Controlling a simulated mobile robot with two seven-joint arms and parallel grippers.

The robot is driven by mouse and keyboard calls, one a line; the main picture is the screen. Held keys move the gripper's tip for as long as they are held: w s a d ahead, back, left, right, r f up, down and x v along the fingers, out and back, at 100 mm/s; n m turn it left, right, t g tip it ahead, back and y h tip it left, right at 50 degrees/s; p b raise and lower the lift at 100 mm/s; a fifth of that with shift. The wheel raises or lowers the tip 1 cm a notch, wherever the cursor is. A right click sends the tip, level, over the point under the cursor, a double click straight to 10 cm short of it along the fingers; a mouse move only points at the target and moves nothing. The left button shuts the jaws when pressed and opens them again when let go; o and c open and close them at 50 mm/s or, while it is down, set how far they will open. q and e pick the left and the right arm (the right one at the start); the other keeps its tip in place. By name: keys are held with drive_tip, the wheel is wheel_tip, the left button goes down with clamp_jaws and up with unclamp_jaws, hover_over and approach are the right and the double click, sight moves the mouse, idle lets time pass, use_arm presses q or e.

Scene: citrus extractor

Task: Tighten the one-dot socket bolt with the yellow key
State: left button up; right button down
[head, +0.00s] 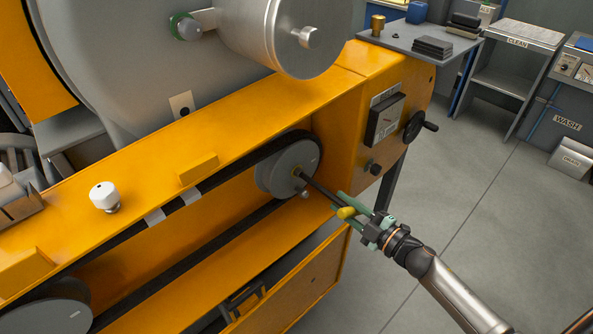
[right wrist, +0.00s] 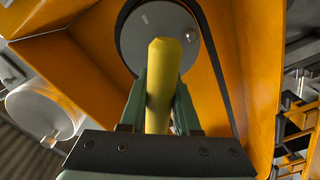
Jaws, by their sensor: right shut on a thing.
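My right gripper (head: 345,204) comes in from the lower right, its green fingers shut on the yellow handle of the key (head: 347,212). The key's dark shaft points up and left to the hub of the grey pulley (head: 280,168). The shaft's tip meets a small brass-coloured spot at the hub; I cannot tell whether it is seated. The socket bolt and any dot mark are hidden or too small to make out. In the right wrist view the yellow handle (right wrist: 163,85) stands between the fingers, in front of the pulley (right wrist: 208,50). My left gripper is not in view.
A black belt (head: 225,215) runs from the pulley to another at lower left, inside the orange frame (head: 190,265). A panel with a gauge (head: 385,120) and a black handwheel (head: 420,125) stand right of the pulley. A white-capped knob (head: 104,196) sits on the left. Open floor lies right.

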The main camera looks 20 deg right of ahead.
drive_tip(key=m, duration=0.4)
drive_tip(key=shift+m, duration=1.3)
drive_tip(key=shift+m, duration=0.5)
drive_tip(key=shift+n, duration=1.1)
drive_tip(key=c, duration=1.2)
unclamp_jaws()
clamp_jaws()
